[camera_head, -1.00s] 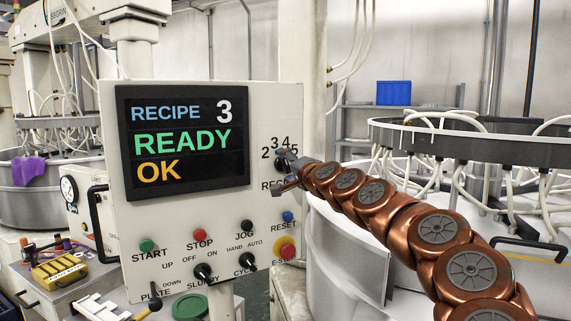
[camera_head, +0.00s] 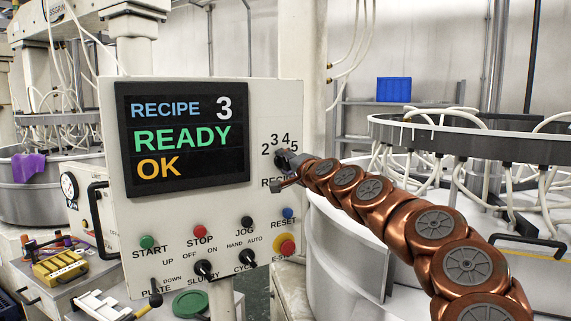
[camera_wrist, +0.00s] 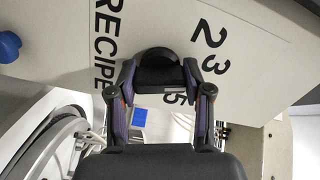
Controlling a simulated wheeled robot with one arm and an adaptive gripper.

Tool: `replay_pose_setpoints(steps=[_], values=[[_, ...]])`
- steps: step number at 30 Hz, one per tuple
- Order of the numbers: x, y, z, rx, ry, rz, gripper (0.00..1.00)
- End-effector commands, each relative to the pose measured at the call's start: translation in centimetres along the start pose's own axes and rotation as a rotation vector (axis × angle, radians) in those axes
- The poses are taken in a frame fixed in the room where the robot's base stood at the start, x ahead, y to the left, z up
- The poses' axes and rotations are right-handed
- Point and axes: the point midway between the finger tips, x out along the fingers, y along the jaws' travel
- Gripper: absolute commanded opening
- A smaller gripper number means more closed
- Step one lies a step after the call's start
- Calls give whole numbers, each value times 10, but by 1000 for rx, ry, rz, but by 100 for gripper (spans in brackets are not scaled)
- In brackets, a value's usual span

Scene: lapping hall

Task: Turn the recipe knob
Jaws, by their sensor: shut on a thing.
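The recipe knob (camera_head: 281,157) is a small dark knob on the right part of the white control panel (camera_head: 262,110), under the digits 2 to 5 and above the RECIPE label. My gripper (camera_head: 287,161) reaches it from the right and covers part of it in the head view. In the wrist view the knob's black round top (camera_wrist: 159,53) shows between the two fingers of my gripper (camera_wrist: 159,76), which is shut on it. The 4 is hidden there. The knob's pointer cannot be made out. The display (camera_head: 185,140) reads RECIPE 3, READY, OK.
Below the gripper are a blue RESET button (camera_head: 288,213), a red-and-yellow emergency stop (camera_head: 285,245) and a black JOG button (camera_head: 246,222). A large round machine (camera_head: 345,250) with white hoses stands right of the panel, beneath my arm.

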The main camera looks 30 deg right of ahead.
Motion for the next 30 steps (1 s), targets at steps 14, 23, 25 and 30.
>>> replay_pose_setpoints(steps=[14,23,25,30], values=[[0,6,3,-111,-1,-1,15],[0,7,2,-304,4,-1,15],[1,6,3,-352,1,-1,15],[0,5,1,-464,4,-2,15]])
